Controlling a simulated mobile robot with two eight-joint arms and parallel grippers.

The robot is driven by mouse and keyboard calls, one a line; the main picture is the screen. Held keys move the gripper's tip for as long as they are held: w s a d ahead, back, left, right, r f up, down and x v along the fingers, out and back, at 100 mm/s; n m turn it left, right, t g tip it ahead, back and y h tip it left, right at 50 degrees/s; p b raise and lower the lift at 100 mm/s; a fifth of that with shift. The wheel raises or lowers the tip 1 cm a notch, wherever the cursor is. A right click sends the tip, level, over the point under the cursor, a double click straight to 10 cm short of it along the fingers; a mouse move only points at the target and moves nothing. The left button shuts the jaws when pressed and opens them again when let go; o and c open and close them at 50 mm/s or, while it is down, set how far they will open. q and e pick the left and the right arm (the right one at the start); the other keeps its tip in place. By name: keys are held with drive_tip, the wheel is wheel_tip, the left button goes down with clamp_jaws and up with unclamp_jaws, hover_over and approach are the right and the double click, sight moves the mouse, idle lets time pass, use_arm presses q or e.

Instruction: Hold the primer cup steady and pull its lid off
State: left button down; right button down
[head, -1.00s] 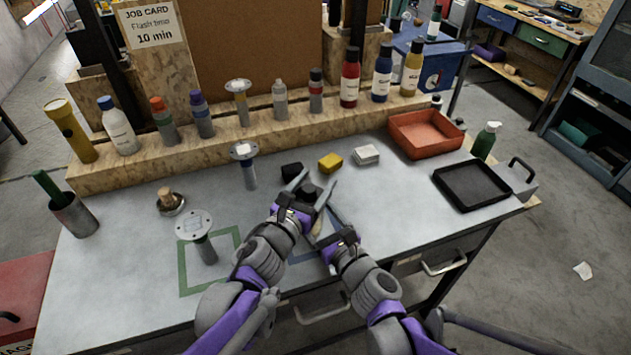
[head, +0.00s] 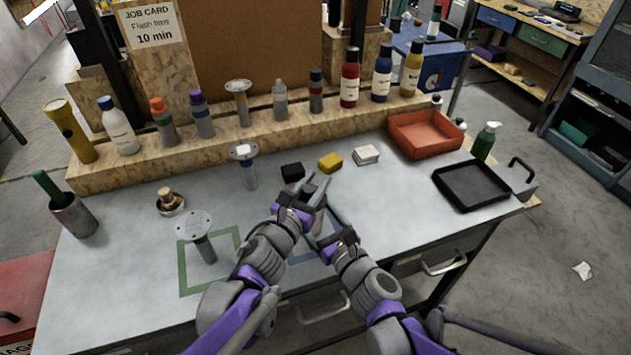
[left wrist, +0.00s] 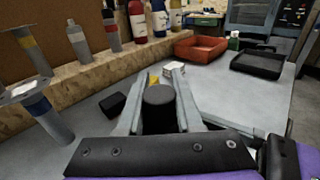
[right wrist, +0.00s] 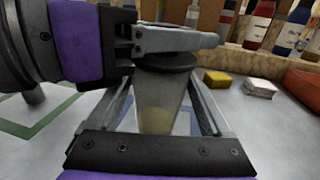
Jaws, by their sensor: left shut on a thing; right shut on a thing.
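The primer cup (right wrist: 158,108) is a translucent, pale tapered cup, upright between the fingers of my right gripper (right wrist: 160,104) in the right wrist view. Its dark round lid (right wrist: 165,62) sits on top with no clear gap. In the left wrist view the black lid (left wrist: 158,96) is between the two grey fingers of my left gripper (left wrist: 158,90), which is shut on it. In the head view my left gripper (head: 315,188) reaches over the cup from the left. My right gripper (head: 326,218) is lower, and the arms largely hide the cup.
A black block (head: 292,171), yellow block (head: 330,162) and white block (head: 366,154) lie just behind the grippers. A red tray (head: 425,137) and black tray (head: 470,186) are at right. Lamp-like stands (head: 195,228) are at left. Bottles line the back ledge (head: 270,135).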

use_arm(q)
drive_tip(key=shift+r, duration=0.2)
idle(0.6)
drive_tip(key=shift+r, duration=0.95)
drive_tip(key=shift+r, duration=2)
use_arm(e)
unclamp_jaws()
use_arm(q)
drive_tip(key=shift+r+p, duration=0.3)
use_arm(e)
drive_tip(key=v, duration=1.2)
